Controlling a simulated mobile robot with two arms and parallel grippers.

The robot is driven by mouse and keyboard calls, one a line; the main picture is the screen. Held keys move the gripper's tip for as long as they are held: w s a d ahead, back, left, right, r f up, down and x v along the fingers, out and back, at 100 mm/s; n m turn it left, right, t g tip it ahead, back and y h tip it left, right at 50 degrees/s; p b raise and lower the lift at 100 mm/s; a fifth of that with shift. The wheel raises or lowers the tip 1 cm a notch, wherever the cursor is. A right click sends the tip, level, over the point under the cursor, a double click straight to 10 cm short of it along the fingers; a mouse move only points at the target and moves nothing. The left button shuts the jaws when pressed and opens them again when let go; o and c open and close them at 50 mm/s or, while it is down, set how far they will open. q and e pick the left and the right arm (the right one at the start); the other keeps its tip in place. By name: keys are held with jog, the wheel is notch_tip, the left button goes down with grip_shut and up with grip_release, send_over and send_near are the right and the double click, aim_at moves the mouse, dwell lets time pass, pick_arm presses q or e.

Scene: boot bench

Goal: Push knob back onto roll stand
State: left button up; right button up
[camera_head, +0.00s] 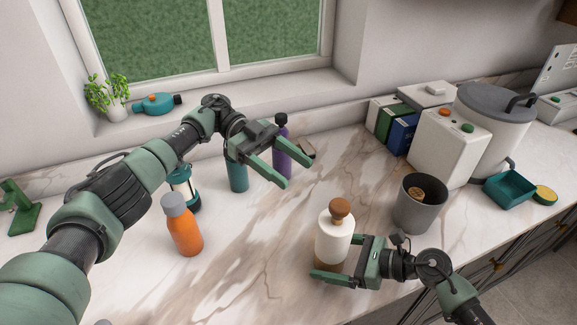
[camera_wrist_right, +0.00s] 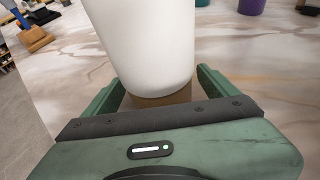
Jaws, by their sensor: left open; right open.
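The roll stand (camera_head: 333,243) stands upright near the counter's front, with a white roll above a brown base. A round brown wooden knob (camera_head: 340,206) sits at its top; I cannot tell whether it is fully seated. My right gripper (camera_head: 333,258) is open, with its fingers either side of the stand's lower part. In the right wrist view the white roll (camera_wrist_right: 145,45) and brown base (camera_wrist_right: 158,97) are between the fingers; the knob is out of that view. My left gripper (camera_head: 298,172) is open and empty, above the counter, behind and left of the knob.
An orange bottle (camera_head: 183,230), a lantern (camera_head: 187,190), a teal bottle (camera_head: 237,177) and a purple bottle (camera_head: 282,150) stand left and behind. A grey bin (camera_head: 418,208) is close right of the stand. White boxes (camera_head: 447,150) stand at the back right. The counter left of the stand is clear.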

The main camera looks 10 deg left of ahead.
jog(key=shift+d, duration=0.1)
jog(key=shift+d, duration=0.3)
jog(key=b+v, duration=0.3)
jog(key=v, duration=0.3)
jog(key=shift+s+d, duration=0.1)
jog(key=shift+d, duration=0.15)
jog(key=shift+s+d+r, duration=0.1)
jog(key=shift+d+r, duration=0.1)
jog(key=shift+r, duration=0.15)
